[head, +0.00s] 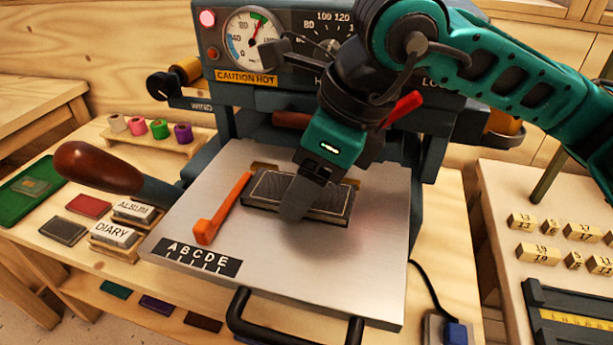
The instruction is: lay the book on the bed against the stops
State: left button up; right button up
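The book (262,188) is a dark, flat block with a thin light outline on its cover. It lies flat on or just above the silver bed (340,260); any small gap cannot be made out. Brass-coloured stops (264,166) show behind the book's back edge, partly hidden. My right gripper (296,198) reaches down over the middle of the book, one finger crossing its front edge. The other finger is hidden, so its grip is unclear. My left gripper is out of view.
The hot press head (240,98) stands behind the bed. A wood-knobbed lever (98,166) is at the left and a black handle (290,325) in front. Foil rolls (159,129) stand on a rack at left. The bed's front right is clear.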

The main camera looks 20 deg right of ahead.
jog(key=o, duration=0.5)
jog(key=shift+c, duration=0.2)
jog(key=shift+d+r, duration=0.1)
jog(key=shift+r, duration=0.5)
jog(key=p+v, duration=0.1)
jog(key=v, duration=1)
jog(key=shift+s, duration=0.1)
